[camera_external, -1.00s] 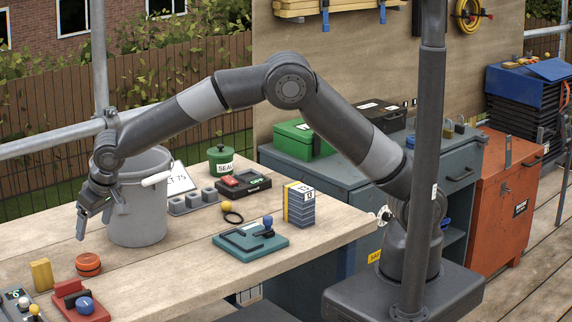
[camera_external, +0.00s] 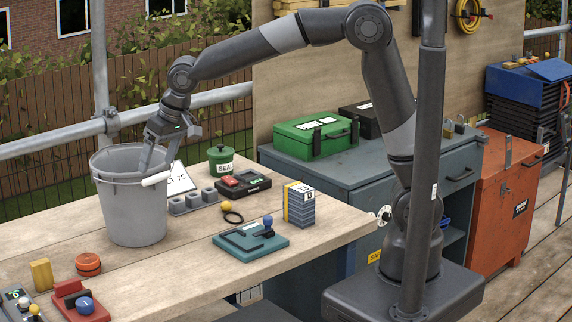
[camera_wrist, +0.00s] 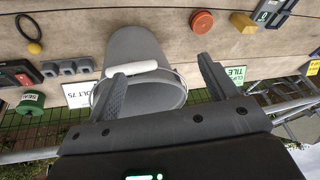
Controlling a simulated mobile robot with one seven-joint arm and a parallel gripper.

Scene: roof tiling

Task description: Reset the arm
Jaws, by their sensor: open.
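My gripper (camera_external: 157,163) is open, with nothing seen between its fingers. It points down over the grey bucket (camera_external: 137,215), and its fingers overlap the bucket's rear rim in the external view. I cannot tell whether the fingertips are inside the rim. In the wrist view the open fingers of my gripper (camera_wrist: 162,68) frame the bucket (camera_wrist: 138,45), with its white handle grip beside the left finger. My arm is raised and bent high above the bench.
The wooden bench (camera_external: 160,270) holds a green tin (camera_external: 221,160), a teal tool (camera_external: 250,240), a stacked block (camera_external: 299,204), an orange round piece (camera_external: 88,264) and a red stamp-like tool (camera_external: 80,300). A metal rail (camera_external: 50,142) runs behind the bucket. The front middle is clear.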

